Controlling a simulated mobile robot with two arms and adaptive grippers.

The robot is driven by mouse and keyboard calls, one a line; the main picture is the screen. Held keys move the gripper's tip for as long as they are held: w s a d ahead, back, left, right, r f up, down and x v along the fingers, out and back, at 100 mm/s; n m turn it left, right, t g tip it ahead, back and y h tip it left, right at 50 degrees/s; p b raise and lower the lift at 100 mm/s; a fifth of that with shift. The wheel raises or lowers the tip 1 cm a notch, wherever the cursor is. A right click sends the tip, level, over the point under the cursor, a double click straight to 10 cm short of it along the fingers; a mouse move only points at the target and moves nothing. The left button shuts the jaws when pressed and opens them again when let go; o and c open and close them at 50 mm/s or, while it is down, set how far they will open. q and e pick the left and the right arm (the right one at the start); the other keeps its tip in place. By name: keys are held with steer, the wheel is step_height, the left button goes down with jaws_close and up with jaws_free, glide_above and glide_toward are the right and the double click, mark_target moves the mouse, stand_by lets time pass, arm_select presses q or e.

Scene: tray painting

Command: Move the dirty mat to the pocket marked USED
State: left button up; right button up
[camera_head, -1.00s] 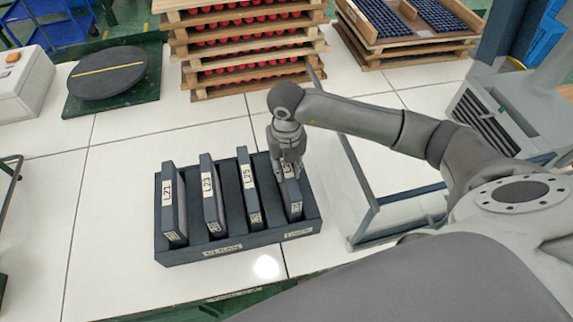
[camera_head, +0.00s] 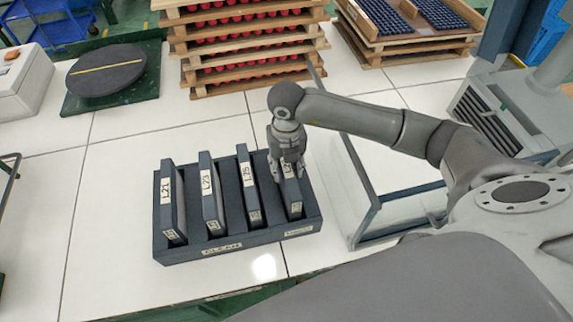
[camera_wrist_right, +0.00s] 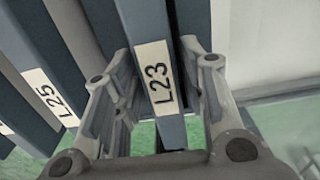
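A dark rack (camera_head: 180,254) stands on the white table, with a front label reading CLEAN at left and a smaller, blurred one at right, probably USED. Several dark mats stand upright in it: L21 (camera_head: 168,205), a second mat (camera_head: 210,200) and L25 (camera_head: 248,190). A further mat (camera_head: 292,201) stands in the rightmost pocket. In the right wrist view this mat (camera_wrist_right: 170,130) reads L23. My right gripper (camera_head: 288,172) is over its top, with one finger on each side. Its fingers look slightly open around the mat. Any dirt is not visible. My left gripper is not in view.
A grey metal frame (camera_head: 372,218) stands close to the right of the rack. Stacked wooden trays with red items (camera_head: 245,50) and a round dark plate (camera_head: 106,70) are behind.

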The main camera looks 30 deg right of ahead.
steer(key=shift+o, duration=0.6)
steer(key=shift+r, duration=0.1)
step_height(320, 180, up, 19)
steer(key=p, duration=0.4)
stand_by(0.3)
steer(key=shift+s+f, duration=0.1)
steer(key=shift+f, duration=0.1)
stand_by(0.3)
